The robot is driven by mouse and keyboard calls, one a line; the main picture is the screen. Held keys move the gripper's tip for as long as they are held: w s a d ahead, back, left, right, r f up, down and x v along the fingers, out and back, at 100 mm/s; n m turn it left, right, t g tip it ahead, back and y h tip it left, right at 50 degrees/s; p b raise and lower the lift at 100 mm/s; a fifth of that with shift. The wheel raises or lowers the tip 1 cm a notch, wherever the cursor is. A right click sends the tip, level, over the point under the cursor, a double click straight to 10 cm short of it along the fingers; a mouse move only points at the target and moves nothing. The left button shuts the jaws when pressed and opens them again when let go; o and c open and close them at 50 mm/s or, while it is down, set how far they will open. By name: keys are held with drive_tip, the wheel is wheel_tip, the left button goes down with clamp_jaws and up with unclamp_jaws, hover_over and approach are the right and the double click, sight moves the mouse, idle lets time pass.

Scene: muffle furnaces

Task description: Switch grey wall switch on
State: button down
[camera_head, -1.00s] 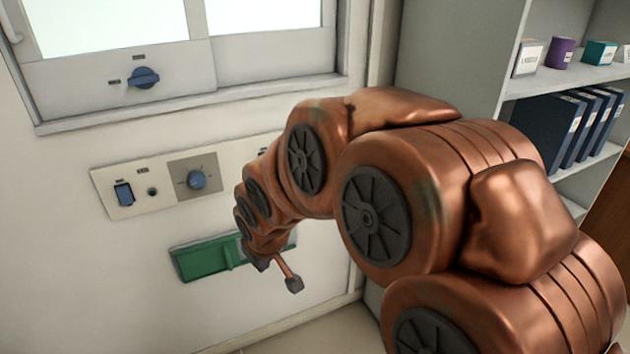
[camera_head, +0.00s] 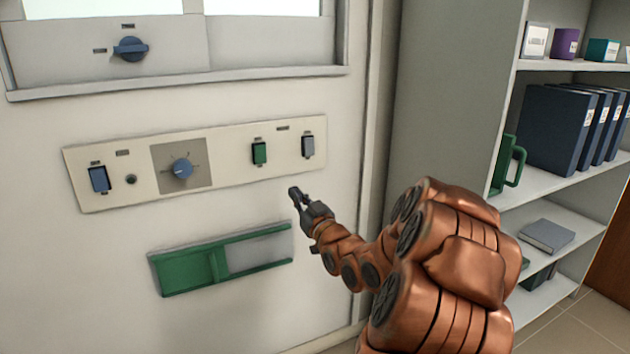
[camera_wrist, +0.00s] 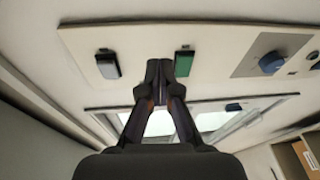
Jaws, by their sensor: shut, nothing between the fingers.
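The grey wall switch (camera_head: 308,146) is at the right end of a cream switch panel (camera_head: 225,175) on the wall. The green switch also shows in the head view (camera_head: 259,153), left of the grey one. My gripper (camera_head: 297,196) is shut and empty, below the panel's right part and apart from the grey switch. It also shows in the wrist view (camera_wrist: 160,68). I cannot tell the grey switch's on or off position.
A blue switch (camera_head: 99,179) and a blue dial (camera_head: 182,168) are on the panel's left. Below is a green slider (camera_head: 190,270); above, a blue knob (camera_head: 130,48). A shelf (camera_head: 560,66) with binders stands at the right.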

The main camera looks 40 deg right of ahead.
drive_tip(key=s+d+m+t+h+b, duration=0.2)
drive_tip(key=s+d+t+h+b, duration=0.1)
drive_tip(key=s, duration=0.5)
drive_tip(key=d+t, duration=0.1)
drive_tip(key=d, duration=0.1)
drive_tip(key=shift+d+r+h+b, duration=0.2)
drive_tip(key=shift+d+h+b, duration=0.1)
drive_tip(key=shift+d, duration=0.1)
drive_tip(key=b, duration=0.1)
approach(311, 150)
wheel_tip(311, 150, up, 5)
drive_tip(key=w, duration=0.1)
drive_tip(key=shift+w+d+f+b, duration=0.15)
drive_tip(key=shift+w+d+f, duration=0.05)
drive_tip(key=shift+w, duration=0.4)
drive_tip(key=shift+w+d+f+b, duration=0.15)
drive_tip(key=shift+w+d+b, duration=0.1)
drive_tip(key=shift+w, duration=0.4)
drive_tip(key=shift+w+d+f+b, duration=0.1)
drive_tip(key=shift+w+d+f, duration=0.1)
drive_tip(key=shift+w, duration=0.4)
drive_tip(key=shift+d, duration=0.1)
